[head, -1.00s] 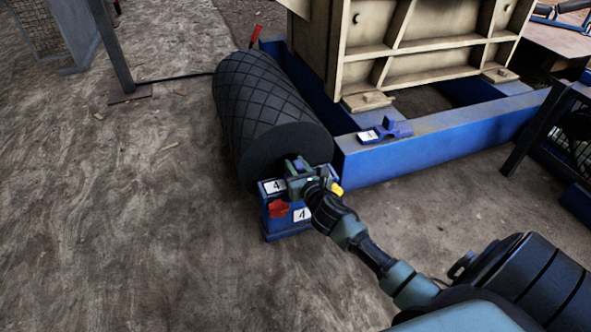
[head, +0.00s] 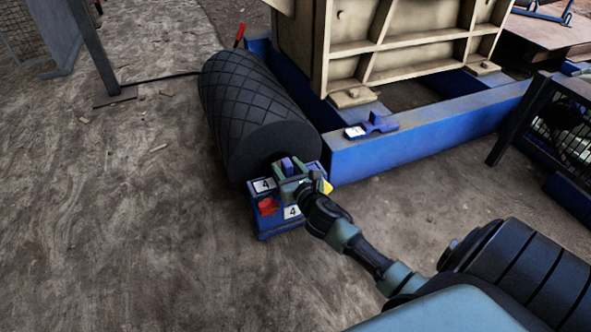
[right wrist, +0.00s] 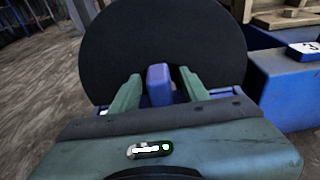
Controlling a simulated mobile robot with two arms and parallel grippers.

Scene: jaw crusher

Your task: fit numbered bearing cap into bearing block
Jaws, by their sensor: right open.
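The blue bearing block (head: 275,230) stands on the ground at the near end of the black roller (head: 262,115), with white labels reading 4 and a red part on its front. A purple-blue cap piece (head: 287,165) sits upright at the block's top, against the roller's end face; it also shows in the right wrist view (right wrist: 158,85). My right gripper (head: 291,180) is open at the block, with its fingers (right wrist: 157,90) on either side of the piece and gaps visible. The gripper hides the piece's lower part and seat. My left gripper is not in view.
The beige crusher body (head: 400,45) stands behind.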

